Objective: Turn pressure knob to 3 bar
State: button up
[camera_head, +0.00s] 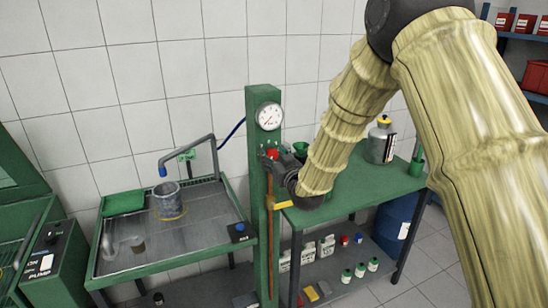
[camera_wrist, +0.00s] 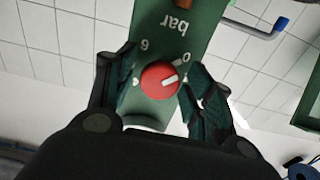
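The red pressure knob (camera_wrist: 158,80) sits on a green post (camera_wrist: 178,32) between my gripper's fingers in the wrist view. Its white pointer line is angled to the upper right, toward a printed 0; a 6 and "bar" are also printed, upside down. My gripper (camera_wrist: 162,76) is open, with one finger on each side of the knob and a small gap seeming to remain; contact is hard to tell. In the head view the knob (camera_head: 272,153) shows just left of my gripper, below a white round gauge (camera_head: 269,116). The gauge's reading is too small to read surely.
A green-rimmed wash basin (camera_head: 115,271) with a metal bucket (camera_head: 170,202) stands left of the post. A green bench (camera_head: 372,181) with a metal canister (camera_head: 381,143) stands right, behind my arm. A blue barrel (camera_head: 393,226) is under the bench's right end.

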jog(key=c, duration=0.7)
